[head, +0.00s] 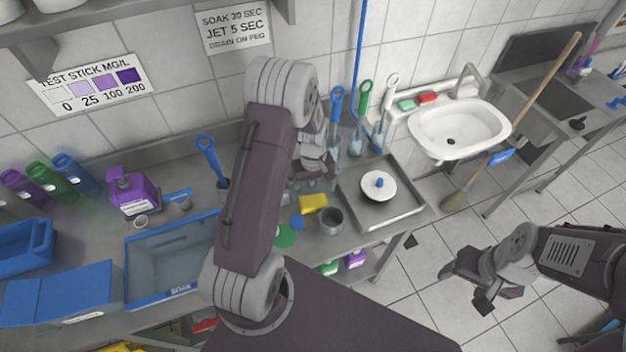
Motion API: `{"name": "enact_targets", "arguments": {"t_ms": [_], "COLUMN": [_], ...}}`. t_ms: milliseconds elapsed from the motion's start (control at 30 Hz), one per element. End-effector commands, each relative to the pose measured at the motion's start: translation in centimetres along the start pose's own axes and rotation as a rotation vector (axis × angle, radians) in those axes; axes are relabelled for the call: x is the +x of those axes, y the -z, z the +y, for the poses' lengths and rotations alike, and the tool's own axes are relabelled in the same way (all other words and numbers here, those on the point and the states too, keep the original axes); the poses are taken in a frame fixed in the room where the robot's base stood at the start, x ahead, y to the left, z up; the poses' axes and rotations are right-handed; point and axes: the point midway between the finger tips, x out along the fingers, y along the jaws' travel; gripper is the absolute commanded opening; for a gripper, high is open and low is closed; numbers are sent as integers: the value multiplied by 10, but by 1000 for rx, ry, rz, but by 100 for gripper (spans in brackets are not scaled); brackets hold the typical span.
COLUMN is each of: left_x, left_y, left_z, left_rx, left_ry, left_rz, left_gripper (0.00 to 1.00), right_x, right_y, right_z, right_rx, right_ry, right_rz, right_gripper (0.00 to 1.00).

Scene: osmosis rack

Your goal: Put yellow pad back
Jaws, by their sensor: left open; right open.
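A yellow pad (313,202) lies on the steel counter, just behind a grey metal cup (331,220) and beside a blue round piece and a green round piece (286,236). My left gripper (312,178) is above the counter, just behind the yellow pad in the picture. Its arm crosses the middle of the view and hides part of the counter; the fingers are small and partly hidden, with nothing visible held. My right gripper (484,292) is open and empty over the tiled floor, right of the counter.
A blue-rimmed soak bin (128,264) and a purple bottle (133,190) stand left. A steel tray (408,207) with a white, blue-knobbed lid (378,187) is right of the cup. Several brushes stand along the wall. A white sink (459,130) and leaning broom (543,93) are further right.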

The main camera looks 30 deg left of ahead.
Motion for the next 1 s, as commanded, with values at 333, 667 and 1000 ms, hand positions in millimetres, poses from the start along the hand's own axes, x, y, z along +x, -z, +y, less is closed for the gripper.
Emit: {"name": "enact_targets", "arguments": {"t_ms": [333, 667, 1000], "left_x": [-60, -82, -99], "left_y": [1, -38, -141], "left_z": [0, -2, -36], "left_rx": [0, 191, 755], "left_ry": [-1, -18, -56], "left_rz": [2, 22, 95], "left_gripper": [100, 100, 100], "right_x": [10, 10, 10], "right_y": [-1, -1, -1], "right_z": [0, 0, 0], "right_rx": [0, 0, 0], "right_ry": [0, 0, 0], "right_rz": [0, 0, 0], "right_gripper": [65, 65, 65]}}
